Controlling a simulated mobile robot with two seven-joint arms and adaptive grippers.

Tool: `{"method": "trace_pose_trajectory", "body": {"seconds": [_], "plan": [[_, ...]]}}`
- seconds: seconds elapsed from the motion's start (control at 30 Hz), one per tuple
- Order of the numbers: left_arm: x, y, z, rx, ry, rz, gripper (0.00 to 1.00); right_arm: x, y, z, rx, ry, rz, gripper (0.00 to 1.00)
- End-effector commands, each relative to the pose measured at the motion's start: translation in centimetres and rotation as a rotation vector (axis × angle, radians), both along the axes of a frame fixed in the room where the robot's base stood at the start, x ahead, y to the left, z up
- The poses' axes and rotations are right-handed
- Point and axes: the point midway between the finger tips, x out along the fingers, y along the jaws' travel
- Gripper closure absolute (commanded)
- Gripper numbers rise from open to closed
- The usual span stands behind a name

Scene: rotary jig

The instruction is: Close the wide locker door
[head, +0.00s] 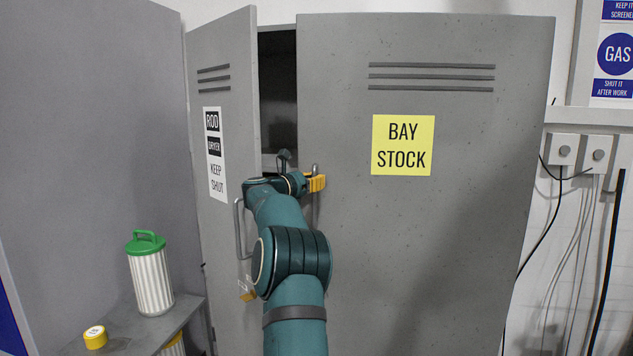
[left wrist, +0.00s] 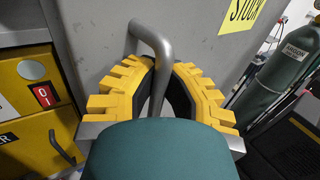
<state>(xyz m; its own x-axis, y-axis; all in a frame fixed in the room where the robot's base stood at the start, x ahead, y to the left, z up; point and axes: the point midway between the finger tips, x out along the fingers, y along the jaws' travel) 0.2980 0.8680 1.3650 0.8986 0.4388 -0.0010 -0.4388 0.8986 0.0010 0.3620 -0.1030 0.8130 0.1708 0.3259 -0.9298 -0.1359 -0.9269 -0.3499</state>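The wide locker door (head: 450,230) is grey, with vent slots and a yellow BAY STOCK label (head: 402,145). A dark opening (head: 278,95) shows along its left edge. How far the door stands open is hard to tell. Its bar handle (left wrist: 152,45) is near that left edge. My left gripper (head: 317,182) is at this handle. In the left wrist view, its yellow fingers (left wrist: 163,75) are on both sides of the bar, with the dark pads close against it. The handle's lower part is hidden by the gripper. My right gripper is out of view.
A narrow locker door (head: 225,130) stands angled at the left, with its own handle (head: 239,230). A shelf (head: 140,330) at lower left holds a green-lidded canister (head: 151,280) and a yellow-capped item (head: 95,337). Cables hang right; a gas cylinder (left wrist: 287,75) shows in the wrist view.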

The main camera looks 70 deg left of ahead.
Motion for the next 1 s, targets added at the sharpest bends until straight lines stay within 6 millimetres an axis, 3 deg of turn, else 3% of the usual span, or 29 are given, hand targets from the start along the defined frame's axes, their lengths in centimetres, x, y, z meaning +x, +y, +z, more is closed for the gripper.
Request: {"method": "trace_pose_trajectory", "body": {"seconds": [0.03, 0.1, 0.13, 0.57, 1.0], "plan": [[-0.5, 0.2, -0.1, 0.0, 0.005, 0.012, 1.0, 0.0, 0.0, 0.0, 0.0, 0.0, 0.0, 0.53], [-0.5, 0.2, -0.1, 0.0, 0.005, 0.011, 0.75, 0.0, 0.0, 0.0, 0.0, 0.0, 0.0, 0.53], [-0.5, 0.2, -0.1, 0.0, 0.005, 0.011, 0.73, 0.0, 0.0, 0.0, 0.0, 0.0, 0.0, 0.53], [-0.8, -0.3, 0.0, 0.0, 0.001, 0.004, 0.73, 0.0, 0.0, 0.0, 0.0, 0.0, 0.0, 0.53], [-8.3, -3.8, 0.0, -0.001, 0.002, 0.008, 0.73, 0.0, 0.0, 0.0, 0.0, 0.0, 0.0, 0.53]]}}
